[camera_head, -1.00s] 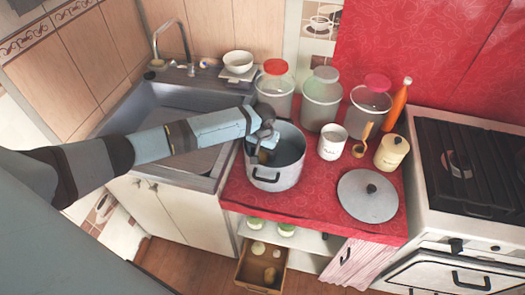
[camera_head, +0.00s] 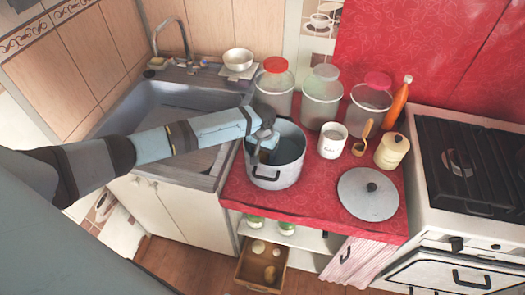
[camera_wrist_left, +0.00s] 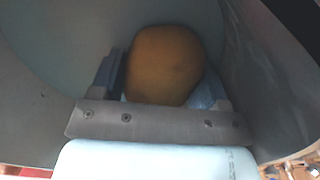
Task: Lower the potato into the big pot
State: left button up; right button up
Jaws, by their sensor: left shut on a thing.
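The big pot (camera_head: 275,172) is grey metal with dark handles and stands open on the red counter, right of the sink. My left gripper (camera_head: 264,155) reaches down inside its rim, near the left side of the opening. In the left wrist view the brown potato (camera_wrist_left: 165,65) sits between the two fingers of the left gripper (camera_wrist_left: 165,88), which is shut on it. The grey inner wall of the pot surrounds them there. Whether the potato touches the pot's bottom cannot be told. My right gripper is not in view.
The pot's lid (camera_head: 368,194) lies on the counter to the right. A white mug (camera_head: 332,140), several jars and a cream canister (camera_head: 391,151) stand behind and beside the pot. The sink (camera_head: 150,105) is left, the stove (camera_head: 470,165) right. An open drawer (camera_head: 262,268) is below.

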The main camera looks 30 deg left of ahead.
pick_arm(q)
jog(key=shift+f, duration=0.15)
jog(key=o, duration=1.1)
